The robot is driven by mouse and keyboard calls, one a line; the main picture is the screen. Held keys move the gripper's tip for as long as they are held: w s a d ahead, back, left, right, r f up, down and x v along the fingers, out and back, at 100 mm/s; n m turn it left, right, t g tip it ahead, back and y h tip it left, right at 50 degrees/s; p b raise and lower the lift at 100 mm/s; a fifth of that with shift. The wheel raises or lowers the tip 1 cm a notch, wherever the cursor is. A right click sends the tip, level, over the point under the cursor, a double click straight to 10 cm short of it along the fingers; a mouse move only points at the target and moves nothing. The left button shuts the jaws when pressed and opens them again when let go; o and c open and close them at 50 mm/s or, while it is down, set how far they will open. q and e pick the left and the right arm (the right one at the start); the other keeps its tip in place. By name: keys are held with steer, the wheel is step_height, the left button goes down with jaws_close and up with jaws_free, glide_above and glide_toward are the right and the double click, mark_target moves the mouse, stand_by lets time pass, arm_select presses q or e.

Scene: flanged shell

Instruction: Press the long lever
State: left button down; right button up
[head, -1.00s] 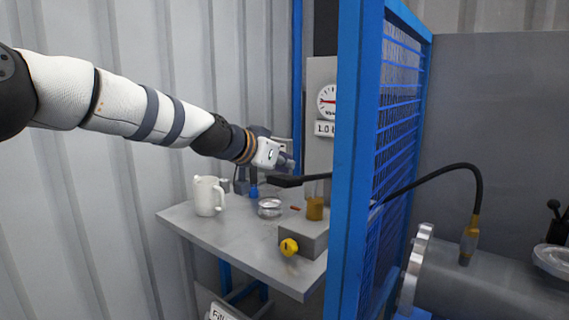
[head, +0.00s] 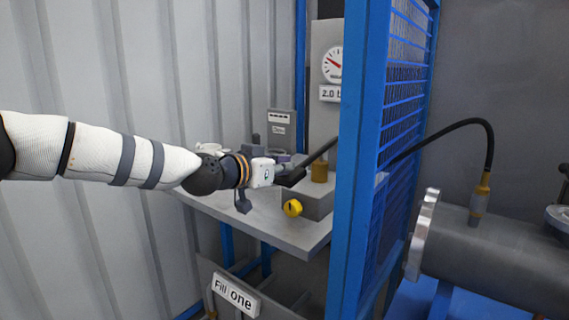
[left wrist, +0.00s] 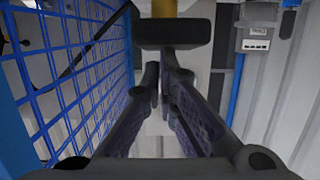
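The long black lever (head: 321,151) slants down to the left from beside the brass-coloured post (head: 319,171) of the pump on the table. Its low end is at my left gripper (head: 284,170), which appears to touch it from above. In the left wrist view, the lever's dark end (left wrist: 172,33) lies just past the fingertips of my left gripper (left wrist: 165,84). The fingers are drawn together with nothing visible between them. Exact contact is hard to see. My right gripper is out of view.
A grey table (head: 285,233) carries the pump block with a yellow knob (head: 293,208). A blue mesh guard (head: 352,180) stands close on the right. A gauge (head: 332,64) hangs behind, above a partly hidden sign. A black hose (head: 440,131) runs to a grey flanged shell (head: 500,245).

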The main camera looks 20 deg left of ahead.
arm_select(q)
steer(key=shift+s+f, duration=0.2)
steer(key=shift+f, duration=0.8)
step_height(320, 180, up, 7)
steer(key=s+p, duration=0.1)
steer(key=p, duration=0.2)
steer(key=f+p+v, duration=0.1)
steer(key=f+v, duration=0.1)
steer(key=v, duration=0.7)
steer(key=shift+s+a+f+p, duration=0.25)
steer(key=shift+a+f+p, duration=0.05)
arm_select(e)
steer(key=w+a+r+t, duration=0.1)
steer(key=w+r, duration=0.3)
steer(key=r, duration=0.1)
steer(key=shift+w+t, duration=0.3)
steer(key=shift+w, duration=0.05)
